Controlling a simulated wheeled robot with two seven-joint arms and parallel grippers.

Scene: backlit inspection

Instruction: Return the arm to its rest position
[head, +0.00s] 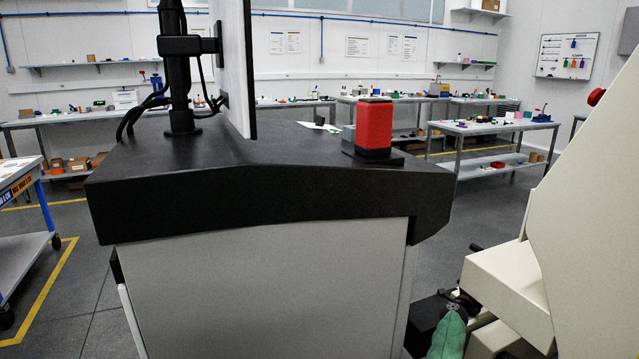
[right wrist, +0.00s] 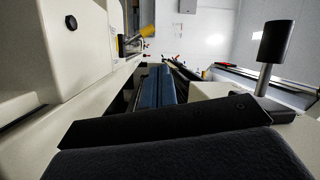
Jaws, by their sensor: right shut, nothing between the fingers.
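My right gripper (right wrist: 175,142) shows in the right wrist view as long dark finger shapes across the bottom. The fingers are shut with nothing between them. In the head view I cannot make out the right gripper. A large pale angular body fills the right edge there, and I cannot tell whether it is part of my right arm. My left arm and gripper do not show in either view.
A console with a black top (head: 270,185) stands close in front, bearing a red block (head: 374,127) and a monitor on a black post (head: 180,75). A green item (head: 449,338) lies low at its right. Workbenches (head: 490,126) line the back; grey floor lies between.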

